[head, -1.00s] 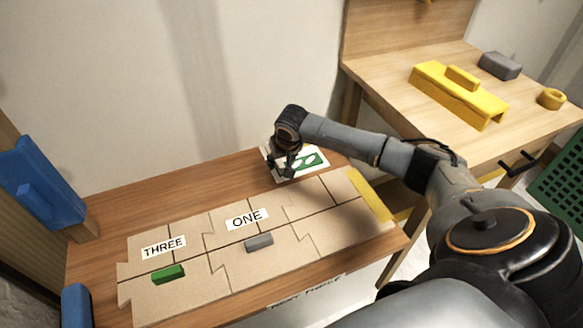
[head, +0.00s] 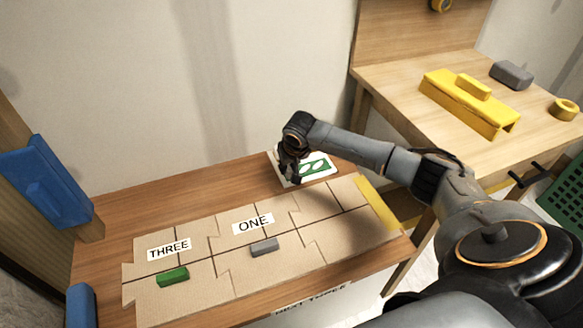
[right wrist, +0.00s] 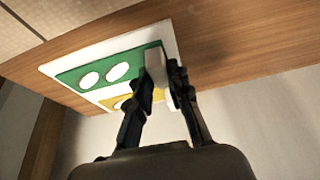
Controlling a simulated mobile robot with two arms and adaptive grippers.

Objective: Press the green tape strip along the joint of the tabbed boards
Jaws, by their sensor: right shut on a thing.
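The tan tabbed boards (head: 215,280) lie on the wooden table, with a long joint between their two rows. A green block (head: 173,276) sits on the boards below the label THREE. A grey block (head: 264,246) sits below the label ONE. A white card (head: 284,165) with a green shape lies behind the boards; the right wrist view shows green (right wrist: 127,62) and yellow (right wrist: 117,96) pieces with white ovals on it. My right gripper (head: 291,178) is at the card's left side, shut on a small pale grey piece (right wrist: 155,62). My left gripper is out of view.
A yellow strip (head: 378,203) lies at the boards' right end. A second table (head: 400,68) at the right holds a yellow block, a grey block and a yellow roll. Blue objects (head: 45,182) stand at the left. The table left of the card is clear.

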